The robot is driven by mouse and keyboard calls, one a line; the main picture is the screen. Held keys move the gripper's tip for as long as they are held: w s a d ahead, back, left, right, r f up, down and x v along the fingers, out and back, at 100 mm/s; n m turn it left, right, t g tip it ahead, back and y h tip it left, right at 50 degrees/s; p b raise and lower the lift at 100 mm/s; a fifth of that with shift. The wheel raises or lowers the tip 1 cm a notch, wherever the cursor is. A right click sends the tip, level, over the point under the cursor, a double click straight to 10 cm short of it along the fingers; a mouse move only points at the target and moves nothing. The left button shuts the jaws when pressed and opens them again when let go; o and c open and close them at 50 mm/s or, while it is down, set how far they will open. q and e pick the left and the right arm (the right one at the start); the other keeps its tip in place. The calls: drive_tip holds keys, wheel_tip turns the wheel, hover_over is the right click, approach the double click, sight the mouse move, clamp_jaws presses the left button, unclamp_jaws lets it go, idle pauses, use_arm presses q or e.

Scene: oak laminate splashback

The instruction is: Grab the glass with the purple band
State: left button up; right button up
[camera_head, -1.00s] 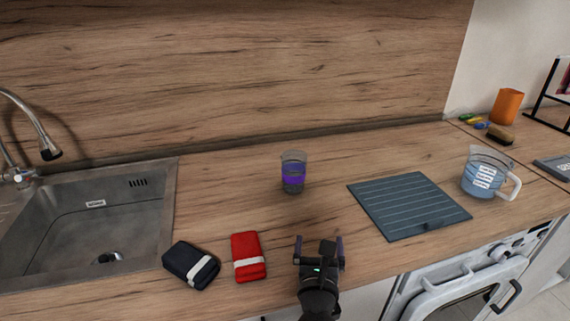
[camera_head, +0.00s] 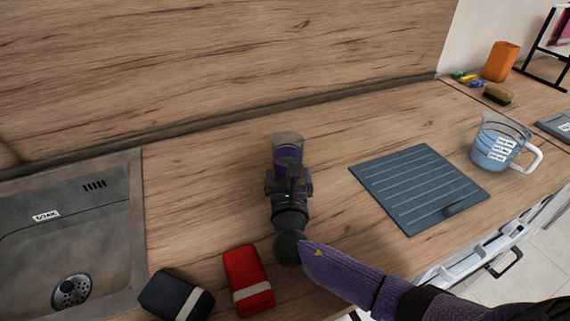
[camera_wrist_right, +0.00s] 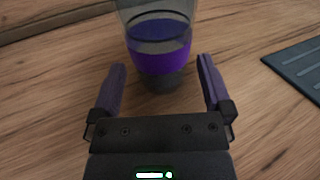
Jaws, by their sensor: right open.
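The glass with the purple band (camera_head: 287,149) stands upright on the wooden counter. In the head view its lower part is hidden behind my right gripper (camera_head: 288,180). In the right wrist view the glass (camera_wrist_right: 158,50) is straight ahead, with its purple band in full view and its top cut off by the frame. My right gripper (camera_wrist_right: 163,90) is open, one finger toward each side of the glass. The glass stands just beyond the fingertips, and I see no contact. My left gripper is not in view.
A red packet (camera_head: 246,280) and a dark packet (camera_head: 176,297) lie at the front, beside the sink (camera_head: 75,215). A grey ribbed board (camera_head: 418,188) and a measuring jug (camera_head: 497,145) are on the right. The wooden splashback (camera_head: 220,60) rises behind.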

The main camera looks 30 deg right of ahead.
drive_tip(key=b+x, duration=0.2)
drive_tip(key=x, duration=0.3)
drive_tip(key=shift+f, duration=0.15)
drive_tip(key=shift+w+d, duration=0.1)
drive_tip(key=shift+w, duration=0.25)
drive_tip(key=shift+r, duration=0.2)
drive_tip(key=c, duration=1.1)
